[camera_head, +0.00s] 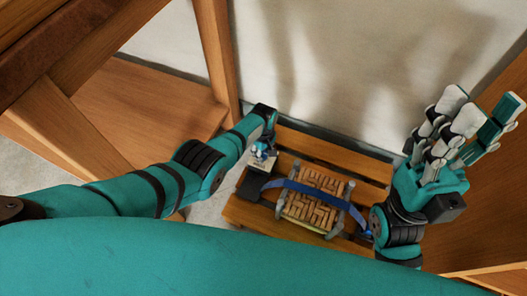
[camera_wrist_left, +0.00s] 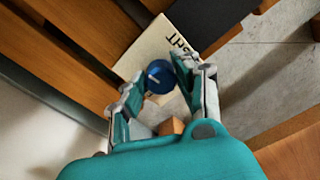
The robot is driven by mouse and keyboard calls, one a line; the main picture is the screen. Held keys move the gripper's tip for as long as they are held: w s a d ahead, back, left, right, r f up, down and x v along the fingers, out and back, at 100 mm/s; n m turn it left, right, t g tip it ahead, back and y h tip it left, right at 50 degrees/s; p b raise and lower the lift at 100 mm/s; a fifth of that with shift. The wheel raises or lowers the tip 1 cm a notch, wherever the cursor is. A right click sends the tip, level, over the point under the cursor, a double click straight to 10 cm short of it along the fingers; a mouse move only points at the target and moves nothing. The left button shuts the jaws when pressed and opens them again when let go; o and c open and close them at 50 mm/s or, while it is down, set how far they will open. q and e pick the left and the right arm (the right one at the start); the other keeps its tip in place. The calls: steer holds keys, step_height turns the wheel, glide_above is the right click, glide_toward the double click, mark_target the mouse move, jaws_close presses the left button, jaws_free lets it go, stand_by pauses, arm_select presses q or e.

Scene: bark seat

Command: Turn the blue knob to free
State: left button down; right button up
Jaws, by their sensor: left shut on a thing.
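The blue knob (camera_wrist_left: 159,77) with a white pointer line stands on a pale card (camera_wrist_left: 150,45) with black letters, partly hidden. My left gripper (camera_wrist_left: 161,84) has its fingers on both sides of the knob and is shut on it. In the head view my left gripper (camera_head: 264,148) is over the card's place at the left end of the slatted bench, and its fingers hide most of the knob. My right gripper (camera_head: 456,130) is raised at the right, fingers spread, open and empty, away from the knob.
A woven bark seat panel (camera_head: 312,205) in a frame lies on the slatted wooden bench (camera_head: 335,156), with a blue strap (camera_head: 310,188) across it. A dark block (camera_head: 253,183) sits by the card. Wooden beams stand at left, a pale wall behind.

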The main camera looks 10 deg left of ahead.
arm_select(q)
steer(key=n, duration=0.3)
steer(key=shift+w+n, duration=0.1)
steer(key=shift+n, duration=0.3)
steer(key=n, duration=0.4)
steer(key=shift+n, duration=0.3)
steer(key=n, duration=0.4)
steer(key=shift+w, duration=0.1)
steer(key=shift+a+n, duration=0.1)
steer(key=shift+n, duration=2)
steer(key=c, duration=1)
jaws_free()
steer(key=shift+o, duration=0.2)
